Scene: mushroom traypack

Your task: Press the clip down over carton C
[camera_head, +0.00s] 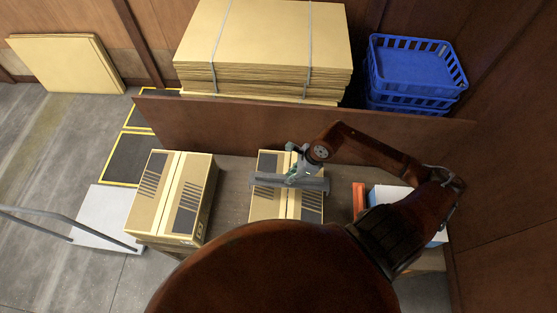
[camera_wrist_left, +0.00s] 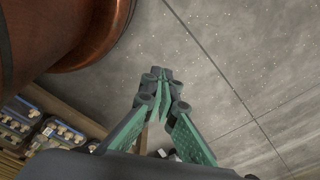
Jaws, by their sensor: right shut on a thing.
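A brown carton (camera_head: 264,207) with dark stripe prints and a pale tape seam stands on the bench in the middle of the head view. No letter is readable on it. My right gripper (camera_head: 294,177) is shut on a grey bar-shaped clip (camera_head: 314,185), which lies across the carton's top from left to right. I cannot tell whether the clip touches the carton. A second similar carton (camera_head: 150,205) stands to the left, with no clip on it. My left gripper (camera_wrist_left: 158,78) shows in the left wrist view, fingertips together and empty, above grey floor.
A low brown board (camera_head: 220,125) runs behind the cartons. Beyond it are a strapped stack of flat cardboard (camera_head: 262,45) and blue crates (camera_head: 415,65). An orange item (camera_head: 359,198) and a blue-white box (camera_head: 388,194) lie right of the carton. Mushroom trays (camera_wrist_left: 50,130) show in the wrist view.

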